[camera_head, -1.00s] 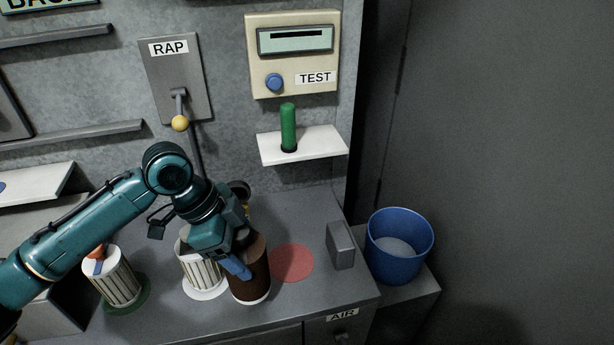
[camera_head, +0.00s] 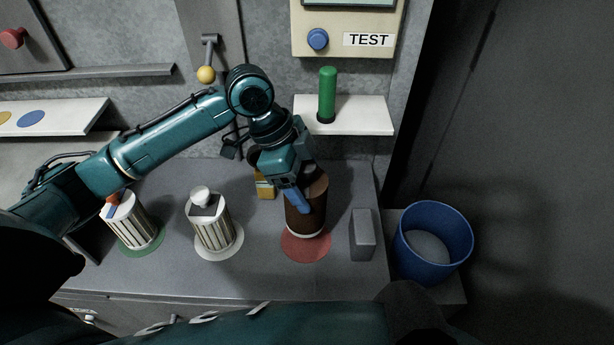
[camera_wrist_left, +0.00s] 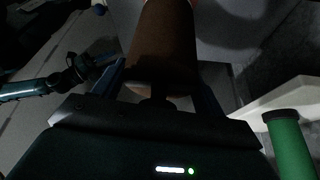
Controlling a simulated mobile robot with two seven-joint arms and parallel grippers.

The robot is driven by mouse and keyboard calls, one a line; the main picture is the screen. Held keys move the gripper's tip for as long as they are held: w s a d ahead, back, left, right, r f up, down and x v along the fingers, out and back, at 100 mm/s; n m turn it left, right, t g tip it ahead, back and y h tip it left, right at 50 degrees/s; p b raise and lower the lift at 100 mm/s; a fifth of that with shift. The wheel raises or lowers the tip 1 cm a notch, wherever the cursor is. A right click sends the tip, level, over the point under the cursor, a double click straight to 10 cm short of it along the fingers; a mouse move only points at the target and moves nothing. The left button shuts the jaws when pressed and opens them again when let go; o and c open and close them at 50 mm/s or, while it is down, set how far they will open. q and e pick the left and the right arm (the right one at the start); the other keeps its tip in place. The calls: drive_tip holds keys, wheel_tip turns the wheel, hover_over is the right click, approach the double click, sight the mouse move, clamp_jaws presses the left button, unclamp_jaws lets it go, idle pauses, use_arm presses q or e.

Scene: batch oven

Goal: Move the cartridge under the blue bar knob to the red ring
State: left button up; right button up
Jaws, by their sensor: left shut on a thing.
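My left gripper (camera_head: 299,190) is shut on a brown cylinder with a pale bottom rim (camera_head: 312,213), likely a cartridge. The cylinder is roughly upright over the red ring (camera_head: 305,250); I cannot tell whether it touches the counter. It also shows between the dark fingers in the left wrist view (camera_wrist_left: 163,45). No blue bar knob can be made out on it; the gripper covers part of it. A ribbed white cartridge with a pale knob (camera_head: 212,228) stands on a white ring (camera_head: 232,250).
A grey block (camera_head: 362,236) stands just right of the red ring. A blue bucket (camera_head: 433,240) is farther right. A white shelf (camera_head: 362,115) with a green cylinder (camera_head: 327,94) is behind the arm. A small yellow object (camera_head: 265,187) is behind the gripper.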

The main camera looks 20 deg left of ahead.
use_arm(q)
drive_tip(key=shift+r, duration=0.1)
drive_tip(key=shift+f+b, duration=1)
drive_tip(key=shift+f, duration=3.05)
drive_tip(key=o, duration=1.7)
drive_tip(key=shift+c, duration=0.2)
drive_tip(key=b+v, duration=0.1)
drive_tip(key=v, duration=1.2)
